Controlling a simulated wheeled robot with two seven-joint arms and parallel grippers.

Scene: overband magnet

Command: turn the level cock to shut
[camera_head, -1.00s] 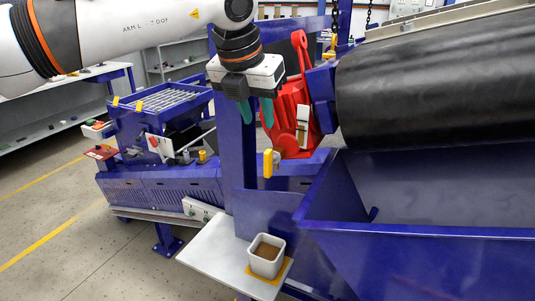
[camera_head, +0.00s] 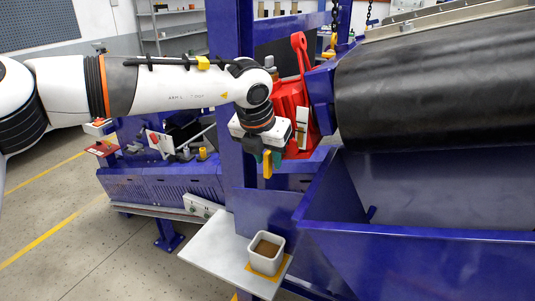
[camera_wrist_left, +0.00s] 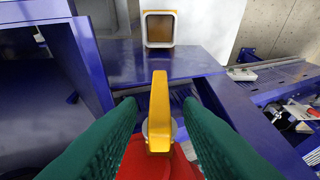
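The level cock's yellow lever (camera_head: 267,164) hangs upright in front of the red housing (camera_head: 291,101) in the head view. In the left wrist view the yellow lever (camera_wrist_left: 159,108) rises from a round metal hub above a red body. My left gripper (camera_head: 266,157) is at the lever. Its two green fingers (camera_wrist_left: 159,127) stand on either side of the lever, with a visible gap on each side. They are open and hold nothing. Part of the red housing is hidden behind my left arm and gripper. My right gripper is not in view.
A white square cup (camera_head: 266,254) with brown contents stands on a pale shelf (camera_head: 222,255) below the lever. A blue hopper (camera_head: 420,236) and a black roller (camera_head: 435,85) are on the right. A blue post (camera_head: 231,60) stands behind my left arm.

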